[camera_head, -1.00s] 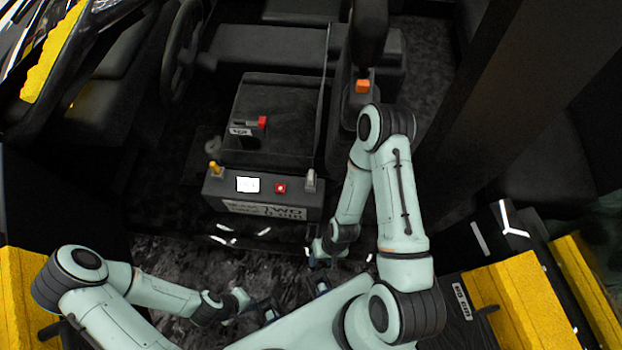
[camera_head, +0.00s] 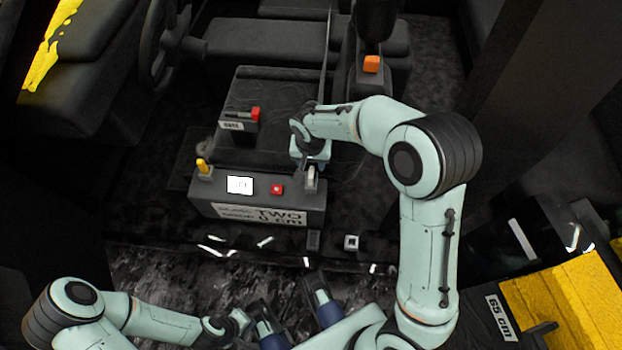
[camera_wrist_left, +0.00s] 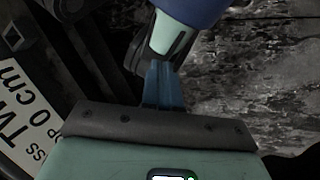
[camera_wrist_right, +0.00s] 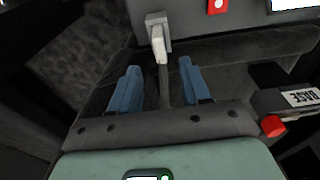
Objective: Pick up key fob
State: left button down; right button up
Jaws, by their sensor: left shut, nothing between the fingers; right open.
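A pale grey, upright piece (camera_head: 310,181) stands at the right end of the black control box (camera_head: 262,216); I take it for the key fob, but cannot be sure. My right gripper (camera_head: 309,164) hangs right above and behind it in the head view. In the right wrist view the piece (camera_wrist_right: 157,38) lies ahead of my open right fingers (camera_wrist_right: 160,66), lined up with the gap between them. It looks clear of both fingers. My left gripper (camera_wrist_left: 163,68) is shut and empty, low over the dark floor area, well away from the box.
The box carries a yellow knob (camera_head: 203,167), a lit display (camera_head: 240,185) and a red button (camera_head: 277,188). A red-tipped block with a label (camera_head: 238,120) sits behind. A steering wheel (camera_head: 160,45) and an orange-topped lever (camera_head: 371,65) stand further back.

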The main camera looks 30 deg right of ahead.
aim_at(311, 173)
jog(key=f, duration=0.2)
jog(key=f+b, duration=0.1)
jog(key=f, duration=0.5)
jog(key=shift+w+d+f+b, duration=0.2)
jog(key=shift+w+d+b, duration=0.05)
jog(key=shift+w+b, duration=0.15)
pick_arm(q)
jog(key=shift+t+y, duration=0.3)
jog(key=shift+t, duration=0.2)
jog(key=w+f, duration=0.1)
jog(key=w+a+f, duration=0.1)
jog(key=w, duration=0.1)
jog(key=shift+a+f, duration=0.2)
jog(key=shift+f, duration=0.1)
pick_arm(e)
jog(key=shift+r, duration=0.1)
grip_shut()
